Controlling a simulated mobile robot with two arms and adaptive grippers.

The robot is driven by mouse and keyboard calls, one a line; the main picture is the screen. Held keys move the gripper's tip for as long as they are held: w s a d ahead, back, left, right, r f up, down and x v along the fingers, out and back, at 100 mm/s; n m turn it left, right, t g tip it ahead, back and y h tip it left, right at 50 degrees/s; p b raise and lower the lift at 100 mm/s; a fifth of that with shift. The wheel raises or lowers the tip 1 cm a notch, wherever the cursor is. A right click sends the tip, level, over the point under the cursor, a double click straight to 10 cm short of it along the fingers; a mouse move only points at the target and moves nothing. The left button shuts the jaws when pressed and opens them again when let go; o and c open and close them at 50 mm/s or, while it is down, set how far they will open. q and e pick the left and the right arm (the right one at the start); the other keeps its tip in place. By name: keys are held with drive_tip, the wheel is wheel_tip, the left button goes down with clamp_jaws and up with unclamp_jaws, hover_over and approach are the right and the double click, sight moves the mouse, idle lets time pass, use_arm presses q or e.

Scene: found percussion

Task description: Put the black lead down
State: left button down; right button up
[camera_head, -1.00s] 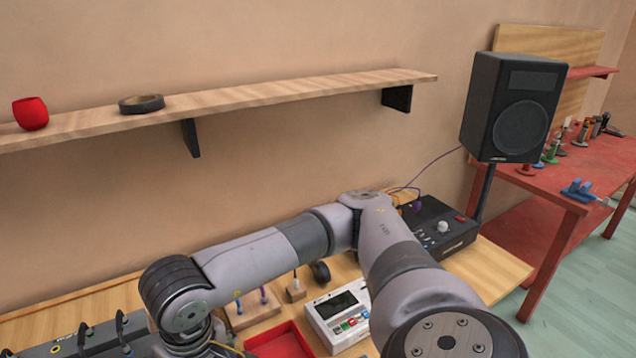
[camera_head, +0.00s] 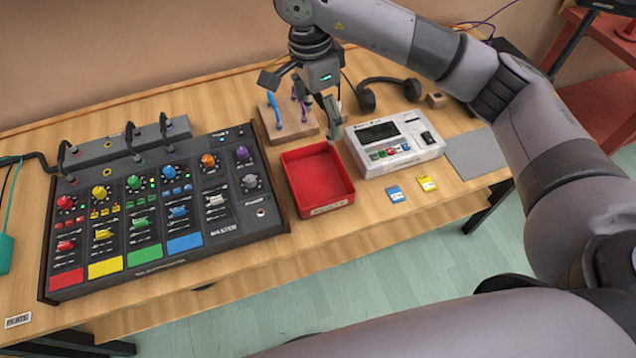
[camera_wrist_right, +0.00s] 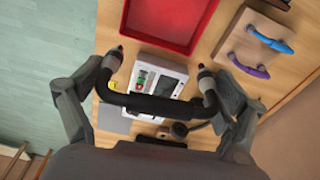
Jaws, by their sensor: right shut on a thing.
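My right gripper (camera_head: 305,98) points down above the wooden lead stand (camera_head: 287,126) and the back of the red tray (camera_head: 324,205). In the right wrist view it is shut on the black lead (camera_wrist_right: 155,104), which spans between the spread finger linkages. The lead is a thick bar with bent ends, raised above the table. In the head view it is hard to make out against the gripper. A blue lead (camera_wrist_right: 270,40) and a purple lead (camera_wrist_right: 249,66) stand on the wooden stand. My left gripper is not in view.
The mixer (camera_head: 150,240), with several leads running to a grey box (camera_head: 100,150), fills the left. A white sampler (camera_head: 395,145), headphones (camera_head: 366,97), a grey mat (camera_head: 477,155), blue card (camera_head: 395,194) and yellow card (camera_head: 427,184) lie right. The red tray looks empty.

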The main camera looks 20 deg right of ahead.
drive_tip(key=shift+w+a+m, duration=0.15)
drive_tip(key=shift+a+m, duration=0.05)
drive_tip(key=shift+m, duration=0.3)
wheel_tip(320, 180, down, 16)
drive_tip(key=shift+r+p, duration=0.2)
drive_tip(key=shift+p, duration=0.6)
wheel_tip(320, 180, down, 4)
drive_tip(key=shift+p, duration=0.4)
drive_tip(key=shift+f, duration=0.2)
drive_tip(key=shift+f, duration=0.1)
